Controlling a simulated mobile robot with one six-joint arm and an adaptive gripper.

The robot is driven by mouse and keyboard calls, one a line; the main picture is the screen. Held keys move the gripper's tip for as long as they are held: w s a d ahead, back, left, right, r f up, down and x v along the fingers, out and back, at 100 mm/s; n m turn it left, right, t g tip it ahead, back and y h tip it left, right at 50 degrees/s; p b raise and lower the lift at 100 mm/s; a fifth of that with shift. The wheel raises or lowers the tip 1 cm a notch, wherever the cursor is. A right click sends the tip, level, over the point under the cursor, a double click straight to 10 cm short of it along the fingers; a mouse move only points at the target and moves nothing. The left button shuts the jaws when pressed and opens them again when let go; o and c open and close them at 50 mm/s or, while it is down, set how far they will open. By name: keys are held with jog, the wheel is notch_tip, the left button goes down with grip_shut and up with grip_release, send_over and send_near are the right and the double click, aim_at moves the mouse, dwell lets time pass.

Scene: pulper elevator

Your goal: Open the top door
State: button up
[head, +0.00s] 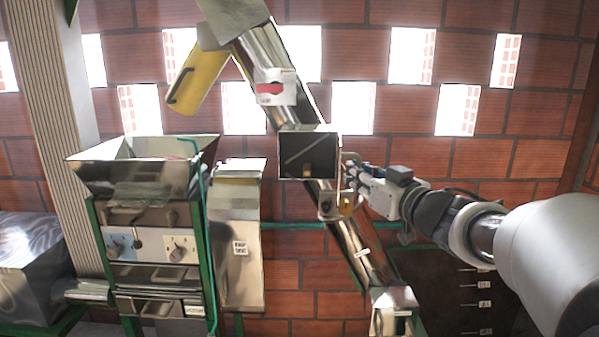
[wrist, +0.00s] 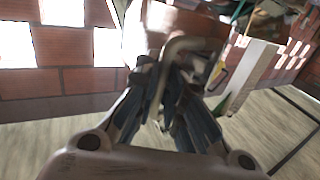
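The diagonal metal elevator tube (head: 268,60) crosses the head view from upper left to lower right. A square box with a dark opening (head: 307,156) sits midway on it, with a bent metal handle (head: 351,160) at its right side. My gripper (head: 350,176) is at this handle, coming from the right. In the wrist view the bent handle (wrist: 190,43) passes between the dark fingers of my gripper (wrist: 168,75), which are drawn together around it. The contact is blurred. A yellow chute (head: 197,78) with a dark handle is at the upper left.
A metal pulper hopper (head: 145,165) on a green frame stands at the left, with a panel of knobs below it. A brick wall (head: 480,60) with bright openings is behind. A dark marked bin (head: 450,290) is at the lower right.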

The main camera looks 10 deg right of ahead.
jog(key=shift+o, duration=0.8)
jog(key=shift+s+r, duration=0.1)
jog(key=shift+s, duration=0.2)
jog(key=shift+w, duration=0.1)
jog(key=shift+s+d, duration=0.1)
jog(key=shift+s, duration=0.1)
jog(key=v, duration=0.7)
